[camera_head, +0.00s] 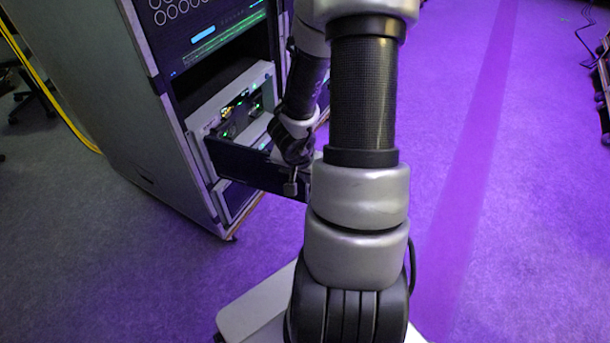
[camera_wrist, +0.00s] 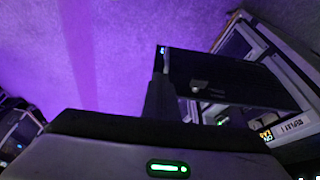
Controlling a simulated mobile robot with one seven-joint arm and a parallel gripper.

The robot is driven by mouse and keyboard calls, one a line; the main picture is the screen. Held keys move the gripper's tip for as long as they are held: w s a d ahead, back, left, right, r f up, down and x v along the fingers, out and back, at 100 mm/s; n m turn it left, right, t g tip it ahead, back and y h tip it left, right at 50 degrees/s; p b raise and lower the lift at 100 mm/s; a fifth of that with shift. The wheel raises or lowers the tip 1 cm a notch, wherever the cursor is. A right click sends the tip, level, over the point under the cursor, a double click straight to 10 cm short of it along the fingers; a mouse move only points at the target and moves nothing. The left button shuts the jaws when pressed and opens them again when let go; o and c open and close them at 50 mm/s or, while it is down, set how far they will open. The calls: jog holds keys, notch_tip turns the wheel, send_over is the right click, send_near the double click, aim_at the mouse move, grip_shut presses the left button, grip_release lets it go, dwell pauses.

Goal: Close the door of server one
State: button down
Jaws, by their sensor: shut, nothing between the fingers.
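The door (camera_head: 245,168) is a dark panel standing open, swung out from a server unit (camera_head: 233,112) low in the rack in the head view. Green and amber lights show inside the unit. The door also shows in the wrist view (camera_wrist: 225,82), with a small knob on its face. In the head view my arm and wrist hide part of the door's right end.
The tall grey rack (camera_head: 95,85) stands at the left, with a lit panel (camera_head: 215,40) above the open unit and another unit (camera_head: 235,200) below. A yellow cable (camera_head: 55,95) hangs along its left side.

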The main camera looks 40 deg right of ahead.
jog(key=shift+w+d+f, duration=0.4)
jog(key=shift+w+d, duration=0.05)
jog(key=shift+d, duration=0.25)
jog(key=shift+w+d+f, duration=0.4)
jog(key=shift+w+d, duration=0.1)
jog(key=shift+d, duration=0.2)
jog(key=shift+w+d+f, duration=0.4)
jog(key=shift+w+d, duration=0.05)
jog(key=shift+d, duration=0.25)
jog(key=shift+d, duration=0.1)
